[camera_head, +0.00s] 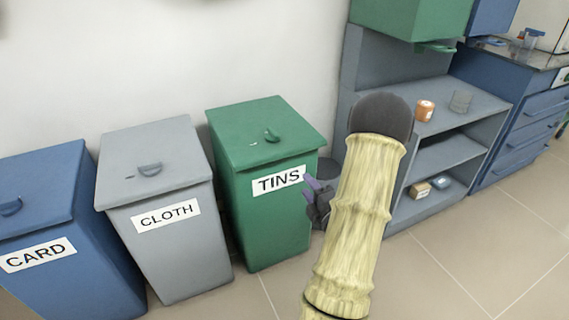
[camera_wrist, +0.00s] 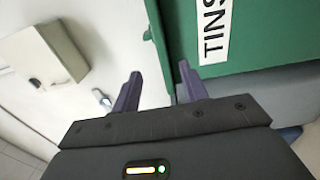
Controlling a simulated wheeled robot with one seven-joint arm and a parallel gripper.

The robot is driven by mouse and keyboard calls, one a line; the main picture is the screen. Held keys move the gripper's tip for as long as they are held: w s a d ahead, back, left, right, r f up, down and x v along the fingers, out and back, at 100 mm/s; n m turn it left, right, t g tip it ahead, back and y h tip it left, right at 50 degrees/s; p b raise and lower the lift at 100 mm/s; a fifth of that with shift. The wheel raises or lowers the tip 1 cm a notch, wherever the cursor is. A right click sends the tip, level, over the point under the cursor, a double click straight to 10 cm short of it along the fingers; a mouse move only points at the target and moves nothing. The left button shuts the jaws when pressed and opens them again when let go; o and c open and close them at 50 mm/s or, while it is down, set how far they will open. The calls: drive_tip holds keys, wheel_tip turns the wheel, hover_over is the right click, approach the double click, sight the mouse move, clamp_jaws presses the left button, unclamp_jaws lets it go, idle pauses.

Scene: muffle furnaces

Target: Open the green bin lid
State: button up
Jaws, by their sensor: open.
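The green bin (camera_head: 262,190) carries a white TINS label and stands at the right end of the row of bins. Its green lid (camera_head: 240,128) lies shut, with a small handle (camera_head: 271,135) on top. My gripper (camera_head: 309,186) is in front of the bin's right side, by the right end of the label and below the lid. In the wrist view my gripper (camera_wrist: 158,90) is open, with nothing between its two purple fingers. The green bin (camera_wrist: 270,45) with part of its label fills the upper right there, close to the right finger.
A grey CLOTH bin (camera_head: 170,240) and a blue CARD bin (camera_head: 65,270) stand to the left. A grey shelf unit (camera_head: 470,110) with a few small items stands to the right. Open tiled floor (camera_head: 470,250) lies in front.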

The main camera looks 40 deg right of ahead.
sight(284, 156)
drive_tip(key=b+x, duration=0.5)
drive_tip(key=x, duration=1.1)
drive_tip(key=shift+s, duration=0.1)
drive_tip(key=shift+c, duration=0.4)
clamp_jaws()
